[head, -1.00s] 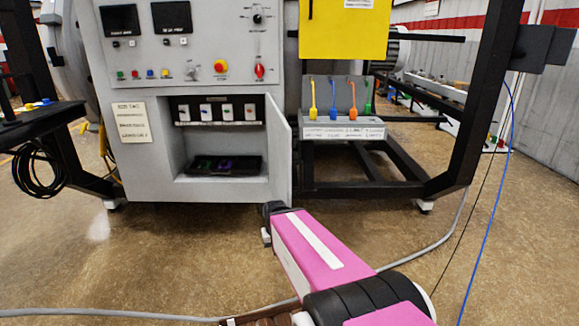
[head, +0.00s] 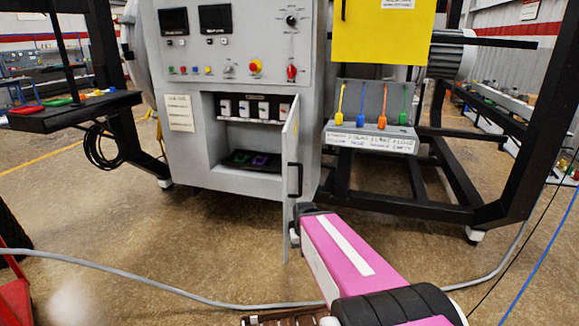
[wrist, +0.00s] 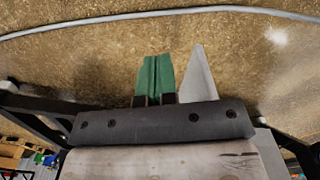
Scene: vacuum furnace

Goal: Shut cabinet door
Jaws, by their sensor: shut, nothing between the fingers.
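The grey cabinet door (head: 291,185) stands open in the head view, hinged at the right side of the cabinet opening (head: 215,150). It juts toward me nearly edge-on, and its black handle (head: 295,180) shows on the right-hand outer face. My arm's end is beside the door's lower right side in the head view; its fingertips are hidden there. In the wrist view my gripper (wrist: 153,75) shows two green fingers pressed together, empty. A grey wedge, apparently the door (wrist: 195,75), is just right of them. I cannot tell whether they touch.
Inside the opening are white switches (head: 262,110) and a dark tray (head: 250,160). A black frame (head: 430,180) stands to the right, and a dark side table (head: 75,112) to the left. A grey cable (head: 150,290) crosses the open floor.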

